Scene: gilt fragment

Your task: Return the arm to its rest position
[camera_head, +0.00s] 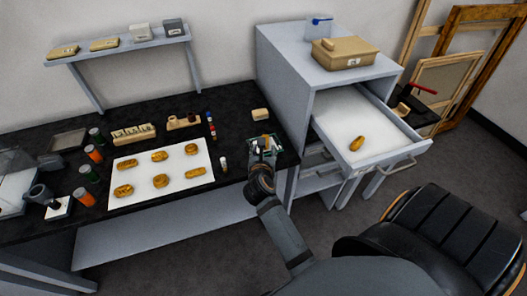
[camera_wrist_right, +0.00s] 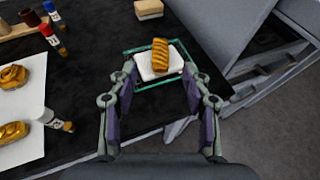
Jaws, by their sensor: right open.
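My right gripper (camera_head: 263,150) is over the right end of the black worktable, its arm reaching in from the lower right. In the right wrist view the gripper (camera_wrist_right: 160,70) is open, its two fingers spread apart. A ridged gilt fragment (camera_wrist_right: 160,54) lies on a white pad (camera_wrist_right: 146,72) on a green-edged glass plate (camera_wrist_right: 134,50), just beyond and between the fingertips. The fingers appear clear of the fragment. In the head view the gripper partly hides the plate. My left gripper is not in view.
A white sheet (camera_head: 140,166) with several gilt pieces lies left of the gripper, a small bottle (camera_head: 223,165) between them. A grey cabinet (camera_head: 290,75) stands to the right, its open drawer (camera_head: 352,110) holding a gilt piece (camera_head: 357,143).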

